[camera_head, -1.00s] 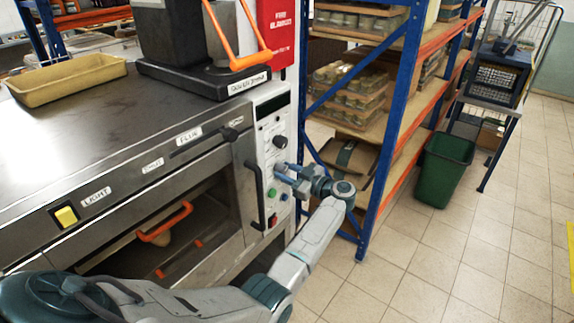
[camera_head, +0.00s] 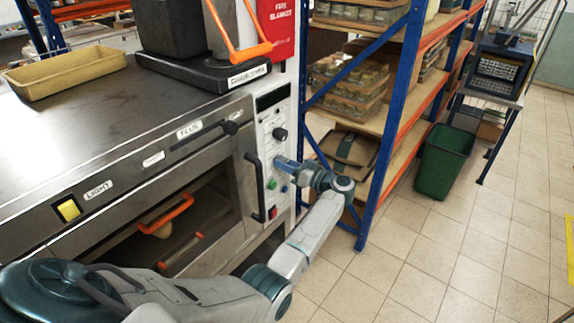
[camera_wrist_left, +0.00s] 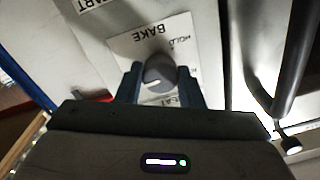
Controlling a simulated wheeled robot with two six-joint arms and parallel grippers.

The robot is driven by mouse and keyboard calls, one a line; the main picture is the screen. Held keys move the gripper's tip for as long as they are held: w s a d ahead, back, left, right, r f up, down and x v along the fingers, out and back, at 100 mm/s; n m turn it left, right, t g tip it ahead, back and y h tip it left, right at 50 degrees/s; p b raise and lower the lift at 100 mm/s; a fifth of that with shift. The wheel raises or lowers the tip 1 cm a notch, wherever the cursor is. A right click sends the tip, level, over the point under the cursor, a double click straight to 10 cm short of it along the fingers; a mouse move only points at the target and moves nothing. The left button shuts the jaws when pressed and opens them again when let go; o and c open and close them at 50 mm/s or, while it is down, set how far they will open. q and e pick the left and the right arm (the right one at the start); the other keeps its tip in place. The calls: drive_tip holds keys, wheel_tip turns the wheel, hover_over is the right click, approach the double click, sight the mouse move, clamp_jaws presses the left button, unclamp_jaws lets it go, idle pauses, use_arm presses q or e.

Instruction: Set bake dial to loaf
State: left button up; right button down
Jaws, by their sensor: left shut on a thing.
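The bake dial (camera_wrist_left: 160,72) is a round grey knob on a white plate, marked BAKE (camera_wrist_left: 154,32) upside down in the left wrist view. My left gripper (camera_wrist_left: 160,86) is shut on it, one finger on each side. A pale mark shows on the knob's lower side; smaller words around it are partly hidden, so I cannot tell its setting. In the head view my left gripper (camera_head: 280,163) is at the oven's control panel (camera_head: 271,118) and hides the dial. My right gripper is not in view.
Above the gripper is a dark knob (camera_head: 280,133); below are a green button (camera_head: 272,184) and a red switch (camera_head: 273,212). A black oven handle (camera_head: 255,188) stands out left of the panel. A blue-framed shelf (camera_head: 388,130) is close on the right.

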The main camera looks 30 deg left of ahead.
use_arm(q)
drive_tip(key=shift+f, duration=0.15)
drive_tip(key=o, duration=1)
drive_tip(key=d+b, duration=0.5)
drive_tip(key=d, duration=0.5)
drive_tip(key=shift+s+d, duration=0.3)
drive_tip(key=shift+d, duration=0.1)
